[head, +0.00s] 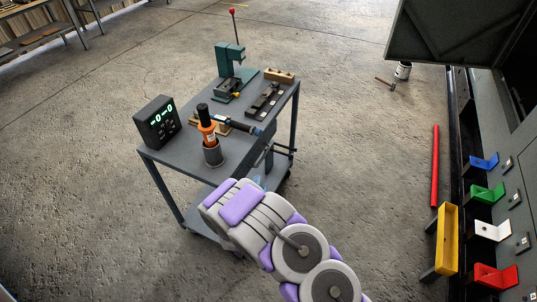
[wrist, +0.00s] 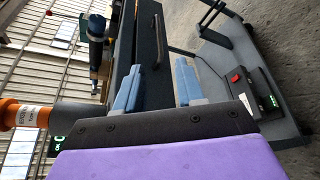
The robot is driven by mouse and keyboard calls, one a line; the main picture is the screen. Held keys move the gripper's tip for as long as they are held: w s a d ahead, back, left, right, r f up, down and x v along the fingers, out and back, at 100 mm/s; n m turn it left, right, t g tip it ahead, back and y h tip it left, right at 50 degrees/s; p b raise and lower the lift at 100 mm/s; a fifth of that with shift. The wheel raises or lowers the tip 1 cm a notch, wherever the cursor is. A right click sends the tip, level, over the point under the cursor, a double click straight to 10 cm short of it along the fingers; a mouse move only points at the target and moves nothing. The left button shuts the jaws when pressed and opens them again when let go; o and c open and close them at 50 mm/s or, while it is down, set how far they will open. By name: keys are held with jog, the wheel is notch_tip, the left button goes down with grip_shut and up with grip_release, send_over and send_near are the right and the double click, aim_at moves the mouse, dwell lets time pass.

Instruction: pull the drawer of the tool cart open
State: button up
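The tool cart (head: 185,155) is a dark grey table on legs with wheels. In the wrist view, turned on its side, the dark drawer front (wrist: 147,22) carries a thin bar handle (wrist: 157,45). My gripper (wrist: 158,62) has two blue fingers spread apart. The handle lies ahead of the gap between the fingertips, and nothing is gripped. Whether the fingertips have passed around the handle, I cannot tell. The drawer looks shut. In the head view my arm reaches to the cart's near right side and hides most of the fingers and drawer.
On the cart top are a green press (head: 228,60), a display box (head: 158,122), an orange tool (head: 207,125) in a holder and several blocks. A box with a red button (wrist: 238,78) sits on the lower shelf. A panel with coloured brackets (head: 490,195) stands at right. Floor between is clear.

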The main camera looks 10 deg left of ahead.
aim_at(260, 163)
jog(key=b+x, duration=0.1)
jog(key=x, duration=0.4)
jog(key=a+b+x, duration=0.1)
jog(key=x, duration=0.4)
jog(key=b+x, duration=0.1)
jog(key=x, duration=0.4)
jog(key=shift+a+f, duration=0.25)
jog(key=shift+f, duration=0.1)
jog(key=shift+w+b, duration=0.3)
jog(key=shift+w, duration=0.1)
jog(key=shift+w+d, duration=0.5)
jog(key=shift+w, duration=0.05)
jog(key=shift+a+f, duration=0.1)
jog(key=shift+a, duration=0.25)
jog(key=shift+c, duration=1.3)
jog(key=shift+d, duration=0.3)
grip_shut()
jog(key=shift+d+r, duration=0.15)
jog(key=shift+r, duration=0.05)
